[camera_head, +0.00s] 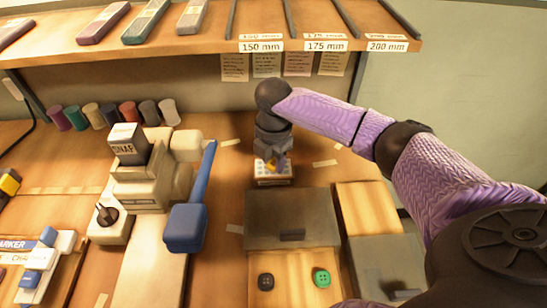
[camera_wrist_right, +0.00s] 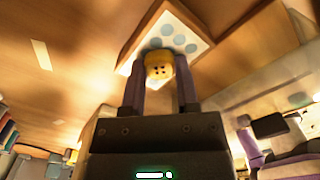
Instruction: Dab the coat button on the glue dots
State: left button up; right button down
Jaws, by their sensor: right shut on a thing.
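My right gripper (camera_head: 275,160) is shut on a yellow coat button (camera_wrist_right: 159,66), whose small holes show in the right wrist view. In the head view the gripper hangs over the glue dot card (camera_head: 273,181), and the button is mostly hidden there. In the right wrist view the white card (camera_wrist_right: 133,46) carries several grey-blue dots (camera_wrist_right: 178,40). The button overlaps the near part of the card in that view; I cannot tell whether it touches a dot. My left gripper is not in view.
Right of the blue-handled snap press (camera_head: 140,185) stands a box with a grey lid (camera_head: 290,215); a black button (camera_head: 266,281) and a green button (camera_head: 321,277) lie in its open front. A labelled shelf (camera_head: 200,50) runs behind. Thread spools (camera_head: 130,113) line the back left.

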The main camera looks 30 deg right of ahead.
aim_at(273, 163)
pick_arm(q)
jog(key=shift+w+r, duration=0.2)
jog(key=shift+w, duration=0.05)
pick_arm(e)
jog(key=shift+f, duration=0.1)
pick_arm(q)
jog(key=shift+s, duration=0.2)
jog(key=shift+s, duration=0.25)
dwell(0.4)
pick_arm(e)
jog(key=shift+r+p, duration=0.3)
jog(key=shift+p, duration=0.3)
notch_tip(273, 163, up, 6)
jog(key=p, duration=0.6)
jog(key=shift+r+p, duration=0.35)
jog(key=shift+p, duration=0.1)
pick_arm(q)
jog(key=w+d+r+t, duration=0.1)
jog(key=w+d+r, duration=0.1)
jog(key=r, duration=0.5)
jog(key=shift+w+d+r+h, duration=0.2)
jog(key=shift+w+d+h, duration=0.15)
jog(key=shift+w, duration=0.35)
pick_arm(e)
jog(key=shift+f, duration=0.1)
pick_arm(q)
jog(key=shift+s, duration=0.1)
